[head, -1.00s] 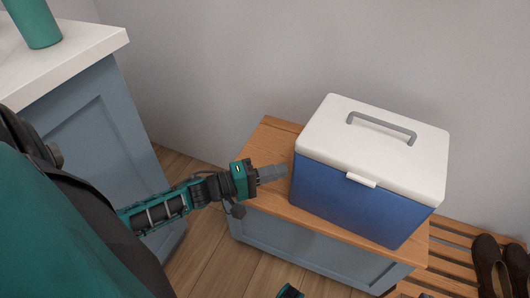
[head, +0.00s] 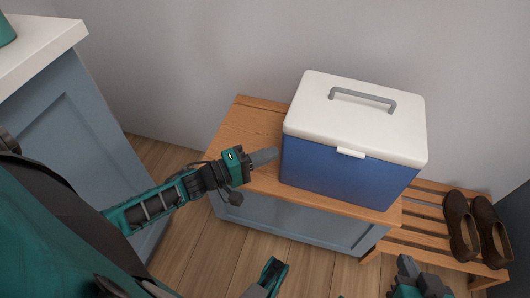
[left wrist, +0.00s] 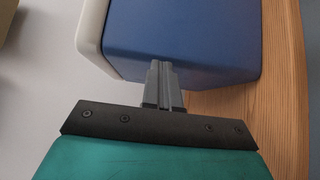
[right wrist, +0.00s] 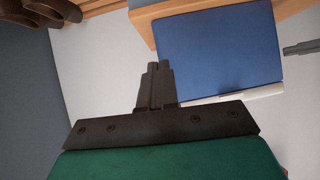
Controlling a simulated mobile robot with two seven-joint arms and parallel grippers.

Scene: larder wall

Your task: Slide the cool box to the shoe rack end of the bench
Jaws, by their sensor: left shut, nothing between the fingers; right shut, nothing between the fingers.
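The cool box (head: 345,178), blue with a white lid and grey handle, stands upright on the wooden-topped bench (head: 240,130), towards its right end. Bare bench top shows to its left. My left gripper (head: 268,156) is shut and empty, its tips at the box's left side; contact is hard to tell. In the left wrist view the shut fingers (left wrist: 161,75) point at the blue side wall. My right gripper (head: 405,268) is low in front of the bench's right end. In the right wrist view its fingers (right wrist: 158,78) are shut and empty, apart from the box front.
The slatted shoe rack (head: 425,213) adjoins the bench's right end, lower than its top. A pair of brown shoes (head: 462,226) stands on its right part. A blue-grey cabinet with a white top (head: 45,50) is at the left. The wall runs close behind the bench.

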